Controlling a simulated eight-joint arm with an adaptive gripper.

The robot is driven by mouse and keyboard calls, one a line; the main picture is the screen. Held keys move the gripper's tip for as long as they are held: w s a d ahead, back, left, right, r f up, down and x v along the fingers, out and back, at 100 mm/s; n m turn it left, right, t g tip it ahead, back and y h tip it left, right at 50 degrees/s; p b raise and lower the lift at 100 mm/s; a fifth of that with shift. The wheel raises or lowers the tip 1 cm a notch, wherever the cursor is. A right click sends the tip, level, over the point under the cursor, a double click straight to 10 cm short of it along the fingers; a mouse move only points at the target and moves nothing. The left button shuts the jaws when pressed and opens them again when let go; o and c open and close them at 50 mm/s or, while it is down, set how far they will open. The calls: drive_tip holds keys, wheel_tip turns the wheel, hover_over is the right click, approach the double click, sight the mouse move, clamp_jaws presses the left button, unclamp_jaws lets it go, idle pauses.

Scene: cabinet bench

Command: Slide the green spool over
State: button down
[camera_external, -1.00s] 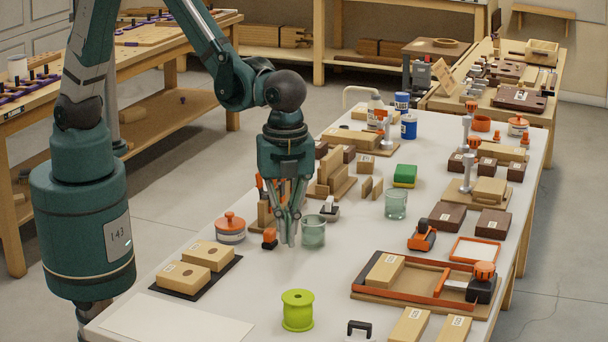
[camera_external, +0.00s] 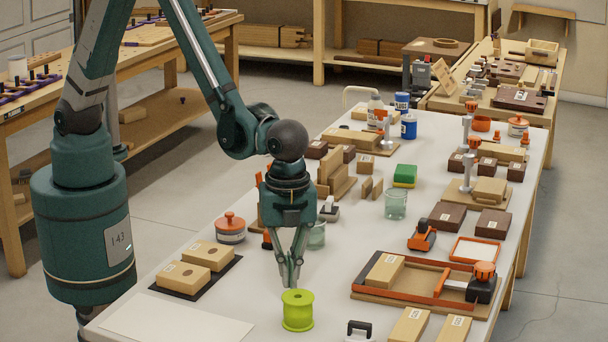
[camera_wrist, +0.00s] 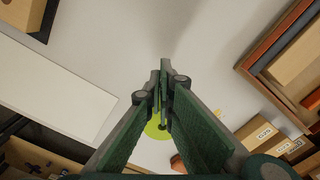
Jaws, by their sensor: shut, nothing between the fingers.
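The green spool (camera_external: 298,311) stands upright on the white table near its front edge. My gripper (camera_external: 290,284) is shut and empty, fingers pointing down, just behind the spool's top rim in the external view. I cannot tell whether the fingertips touch the spool. In the wrist view my gripper (camera_wrist: 162,90) hides most of the spool (camera_wrist: 155,131); a green part shows behind and to the left of the fingers.
A flat white sheet (camera_external: 176,320) lies to the left of the spool. A black mat with two wooden blocks (camera_external: 208,255) is behind it. An orange-edged tray (camera_external: 405,294) stands to the right, and a black handle (camera_external: 359,328) is close by.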

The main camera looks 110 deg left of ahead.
sight(293, 291)
drive_tip(key=shift+w+d, duration=0.4)
drive_tip(key=shift+d, duration=0.2)
drive_tip(key=w+d, duration=0.1)
drive_tip(key=w+d+b, duration=0.1)
drive_tip(key=d, duration=0.1)
drive_tip(key=shift+w+d, duration=0.15)
drive_tip(key=shift+d, duration=0.05)
idle(0.3)
drive_tip(key=shift+s+a, duration=0.45)
drive_tip(key=shift+a, duration=0.25)
drive_tip(key=shift+s+a+r+b, duration=0.25)
drive_tip(key=shift+s+a, duration=0.1)
drive_tip(key=shift+a, duration=0.15)
drive_tip(key=shift+s+a+r+b, duration=0.1)
drive_tip(key=shift+s+a+r, duration=0.2)
drive_tip(key=shift+a, duration=0.2)
wheel_tip(293, 291, up, 9)
drive_tip(key=p, duration=0.1)
